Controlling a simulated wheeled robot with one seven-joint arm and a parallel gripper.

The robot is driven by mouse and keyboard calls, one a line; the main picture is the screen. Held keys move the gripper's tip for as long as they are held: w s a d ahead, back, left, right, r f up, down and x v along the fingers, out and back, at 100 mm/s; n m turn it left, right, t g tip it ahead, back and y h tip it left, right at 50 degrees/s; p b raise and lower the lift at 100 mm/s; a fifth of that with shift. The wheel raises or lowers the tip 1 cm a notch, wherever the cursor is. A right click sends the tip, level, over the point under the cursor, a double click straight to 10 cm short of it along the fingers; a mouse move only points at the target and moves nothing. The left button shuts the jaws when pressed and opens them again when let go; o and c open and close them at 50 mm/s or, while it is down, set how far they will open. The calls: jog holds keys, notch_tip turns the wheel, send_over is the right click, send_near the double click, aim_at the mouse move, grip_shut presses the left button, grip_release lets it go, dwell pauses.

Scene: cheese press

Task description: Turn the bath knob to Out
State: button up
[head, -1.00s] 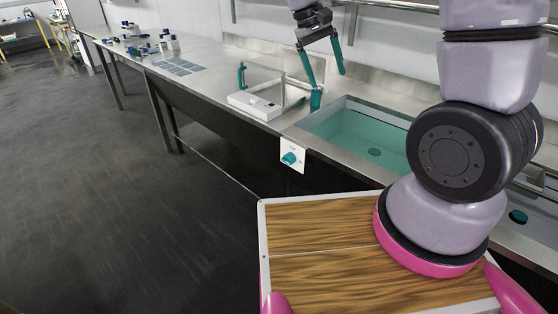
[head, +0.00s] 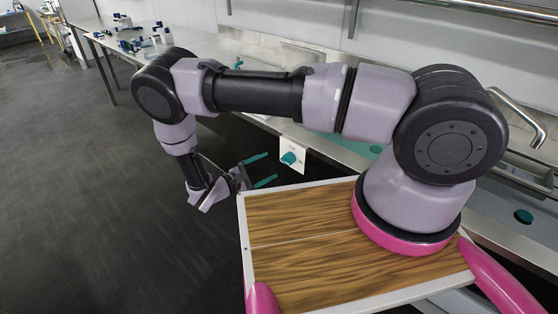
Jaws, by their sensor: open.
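The bath knob (head: 288,158) is a small teal knob on a white plate (head: 300,150) on the front of the steel counter, below its edge. Lettering shows above the knob and to its right; the upper word looks like "Out". The knob's pointer angle is too small to read surely. My gripper (head: 266,168) has two teal fingers, spread open and empty. It is left of the knob, at about its height in the picture, with fingers pointing right toward the plate. The fingertips look apart from the knob.
The sink basin (head: 366,150) behind the plate is mostly hidden by my arm. A second teal knob or plug (head: 523,216) is at the right. Small blue and white items (head: 130,44) stand at the counter's far left. The floor (head: 60,200) at left is clear.

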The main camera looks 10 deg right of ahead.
aim_at(285, 162)
jog(key=w+d+f, duration=0.1)
jog(key=w+d, duration=0.1)
jog(key=w+d+f+n+t, duration=0.1)
jog(key=w+d, duration=0.1)
jog(key=d, duration=0.1)
jog(key=w+d+f+n+t, duration=0.1)
jog(key=w+d+f, duration=0.1)
jog(key=d, duration=0.1)
dwell(0.4)
jog(key=shift+c, duration=0.3)
jog(key=c, duration=1.3)
